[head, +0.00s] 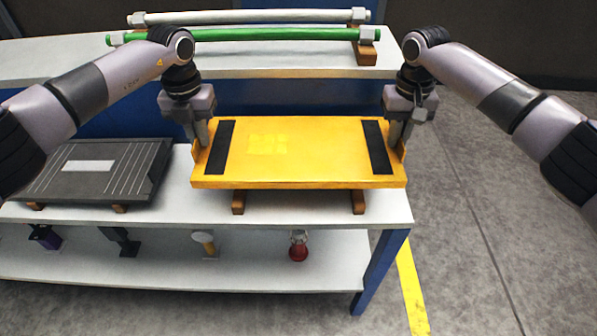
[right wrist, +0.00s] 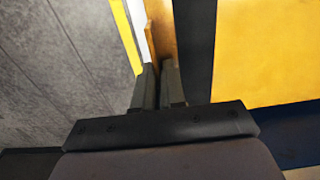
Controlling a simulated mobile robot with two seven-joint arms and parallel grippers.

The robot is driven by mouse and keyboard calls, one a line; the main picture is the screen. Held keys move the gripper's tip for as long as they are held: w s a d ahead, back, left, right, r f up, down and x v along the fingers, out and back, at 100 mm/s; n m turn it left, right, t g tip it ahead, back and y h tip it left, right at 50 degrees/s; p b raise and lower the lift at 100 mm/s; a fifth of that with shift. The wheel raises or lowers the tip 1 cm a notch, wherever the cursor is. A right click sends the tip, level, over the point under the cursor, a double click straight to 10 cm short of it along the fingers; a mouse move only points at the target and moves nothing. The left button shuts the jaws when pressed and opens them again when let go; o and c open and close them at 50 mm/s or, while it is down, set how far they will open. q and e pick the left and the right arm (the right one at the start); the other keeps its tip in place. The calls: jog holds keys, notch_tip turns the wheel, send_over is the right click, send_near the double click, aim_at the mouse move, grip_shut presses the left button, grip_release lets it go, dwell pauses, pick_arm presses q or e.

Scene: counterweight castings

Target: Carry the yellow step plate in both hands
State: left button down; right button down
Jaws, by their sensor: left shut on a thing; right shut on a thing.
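The yellow step plate (head: 298,155) lies level over two wooden blocks (head: 358,202) on the white bench top. It has a black strip near each end and an upright lip at each end. My left gripper (head: 203,143) is shut on the plate's left end lip. My right gripper (head: 396,143) is shut on its right end lip. In the right wrist view, the fingers (right wrist: 160,75) close on the lip, beside the black strip and the yellow surface (right wrist: 262,55). I cannot tell whether the plate touches the blocks.
A dark grooved plate (head: 95,172) rests on blocks at the left of the bench (head: 395,210). Behind, a raised shelf holds a green bar (head: 260,35) and a white bar (head: 250,17). Several small items, including a red one (head: 298,250), are below. Open floor lies right.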

aim_at(203, 152)
pick_arm(q)
jog(key=shift+a+f, duration=0.1)
jog(key=shift+a, duration=0.05)
pick_arm(e)
jog(key=shift+d+f, duration=0.1)
